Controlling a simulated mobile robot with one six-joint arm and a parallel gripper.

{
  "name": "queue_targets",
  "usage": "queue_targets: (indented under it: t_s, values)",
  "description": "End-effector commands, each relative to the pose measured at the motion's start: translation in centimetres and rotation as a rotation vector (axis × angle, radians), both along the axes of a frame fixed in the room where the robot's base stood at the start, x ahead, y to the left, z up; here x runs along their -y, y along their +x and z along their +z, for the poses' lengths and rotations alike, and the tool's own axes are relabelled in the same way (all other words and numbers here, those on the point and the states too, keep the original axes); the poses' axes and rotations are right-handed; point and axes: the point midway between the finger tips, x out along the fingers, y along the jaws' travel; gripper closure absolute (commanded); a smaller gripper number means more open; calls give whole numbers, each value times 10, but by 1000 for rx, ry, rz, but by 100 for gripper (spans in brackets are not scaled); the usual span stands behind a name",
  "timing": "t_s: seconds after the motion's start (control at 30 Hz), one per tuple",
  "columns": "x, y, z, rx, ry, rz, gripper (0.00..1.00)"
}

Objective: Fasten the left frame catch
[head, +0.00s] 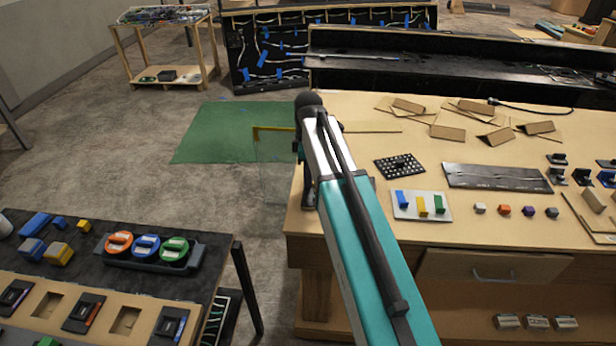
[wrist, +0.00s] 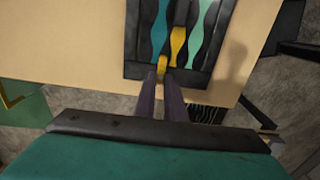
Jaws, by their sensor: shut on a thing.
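In the head view, my arm hides the frame and the fingers.
The wooden workbench (head: 470,236) carries a tray of coloured blocks (head: 421,214), a black perforated plate (head: 400,166) and several cardboard pieces. A clear panel with a yellow edge (head: 272,129) stands left of the bench. A dark table (head: 215,258) is at lower left, with open floor between.

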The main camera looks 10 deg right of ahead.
Motion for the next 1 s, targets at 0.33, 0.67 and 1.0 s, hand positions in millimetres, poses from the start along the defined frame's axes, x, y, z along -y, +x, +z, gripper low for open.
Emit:
queue_targets:
  t_s: [0.33,0.67,1.0]
  values:
    - [0,2,1,6,1,10,100]
    - [0,1,1,3,1,8,71]
    - [0,1,4,2,0,7,71]
